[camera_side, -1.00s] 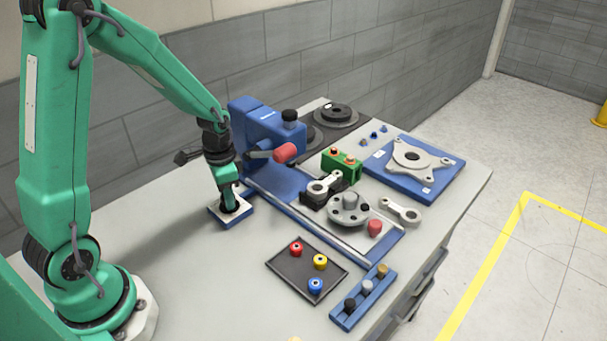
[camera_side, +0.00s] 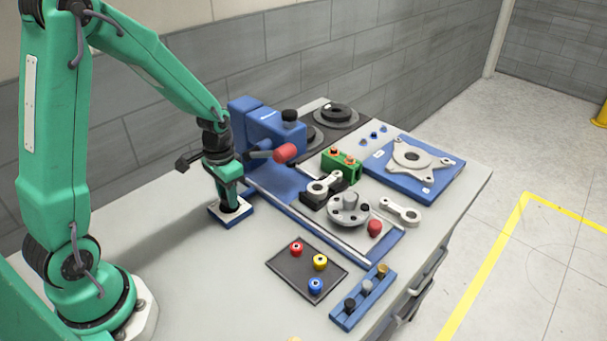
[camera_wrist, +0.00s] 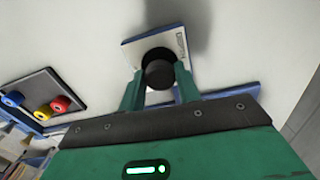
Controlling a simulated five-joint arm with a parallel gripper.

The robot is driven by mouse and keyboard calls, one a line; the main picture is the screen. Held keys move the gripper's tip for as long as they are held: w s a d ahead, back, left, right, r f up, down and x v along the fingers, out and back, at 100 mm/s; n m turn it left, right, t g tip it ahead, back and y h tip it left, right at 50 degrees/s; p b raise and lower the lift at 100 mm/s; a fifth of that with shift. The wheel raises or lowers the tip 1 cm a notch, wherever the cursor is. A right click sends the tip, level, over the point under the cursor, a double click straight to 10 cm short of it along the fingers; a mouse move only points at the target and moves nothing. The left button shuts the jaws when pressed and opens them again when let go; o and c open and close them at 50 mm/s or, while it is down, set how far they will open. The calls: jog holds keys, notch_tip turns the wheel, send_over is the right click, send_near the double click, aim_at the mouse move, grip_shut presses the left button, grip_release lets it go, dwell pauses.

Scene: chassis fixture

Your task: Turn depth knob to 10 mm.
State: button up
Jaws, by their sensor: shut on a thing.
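The depth knob (camera_wrist: 158,72) is black and round and stands on a small white plate (camera_wrist: 132,58) with a blue edge. In the side view the plate (camera_side: 216,209) lies on the bench below my gripper, and the knob is mostly hidden by the fingers. My gripper (camera_side: 230,204) points straight down with its green fingers on either side of the knob. In the wrist view my gripper (camera_wrist: 160,84) is shut on the knob.
A blue press (camera_side: 262,130) with a red-tipped lever (camera_side: 284,153) stands close behind my gripper. A dark tray (camera_side: 280,277) with red, yellow and blue pieces lies to the right. The bench between the plate and the tray is clear.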

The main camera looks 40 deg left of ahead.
jog(key=shift+w+n, duration=0.2)
jog(key=shift+n, duration=0.1)
jog(key=shift+n, duration=1.4)
jog(key=shift+r, duration=0.1)
jog(key=shift+n, duration=1.7)
jog(key=shift+s, duration=0.1)
